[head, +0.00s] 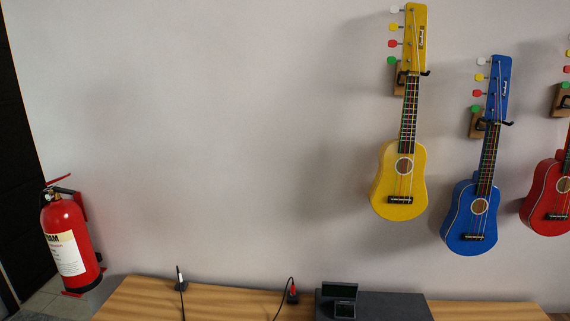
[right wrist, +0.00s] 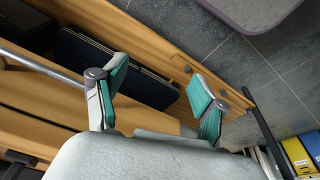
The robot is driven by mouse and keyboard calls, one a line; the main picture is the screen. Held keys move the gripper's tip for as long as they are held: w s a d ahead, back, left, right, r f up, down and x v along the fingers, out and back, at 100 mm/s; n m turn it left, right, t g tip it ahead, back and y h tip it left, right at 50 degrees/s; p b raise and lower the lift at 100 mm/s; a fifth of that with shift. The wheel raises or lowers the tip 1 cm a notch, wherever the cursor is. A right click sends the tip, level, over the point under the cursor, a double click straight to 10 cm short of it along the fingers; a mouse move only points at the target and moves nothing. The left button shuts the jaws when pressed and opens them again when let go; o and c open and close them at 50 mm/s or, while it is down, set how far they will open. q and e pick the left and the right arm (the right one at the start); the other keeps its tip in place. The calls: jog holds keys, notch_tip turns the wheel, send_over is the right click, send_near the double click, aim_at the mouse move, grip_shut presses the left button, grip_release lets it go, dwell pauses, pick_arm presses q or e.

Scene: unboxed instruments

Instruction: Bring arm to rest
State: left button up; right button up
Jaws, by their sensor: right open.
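My right gripper (right wrist: 162,92) shows in the right wrist view. Its two teal-padded fingers are spread wide apart, with nothing between them. Wooden furniture and a grey tiled floor lie beyond the fingers. Neither arm shows in the head view, and my left gripper is in neither view.
Yellow (head: 402,185), blue (head: 470,218) and red (head: 546,195) ukuleles hang on the wall. A wooden table (head: 225,303) below carries cables and a dark flat case (head: 395,306). A fire extinguisher (head: 70,245) is at left. Dark panels (right wrist: 105,62) and binders (right wrist: 298,155) show in the wrist view.

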pick_arm(q)
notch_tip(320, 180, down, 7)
jog(key=b, duration=0.6)
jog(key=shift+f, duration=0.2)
pick_arm(e)
jog(key=s+d+f, duration=0.1)
jog(key=s+f, duration=0.7)
jog(key=f, duration=0.4)
jog(key=s+d+f+g, duration=0.1)
jog(key=s+d+f, duration=0.1)
jog(key=s+f, duration=0.6)
notch_tip(320, 180, down, 4)
jog(key=shift+s+r, duration=0.1)
jog(key=shift+s, duration=0.3)
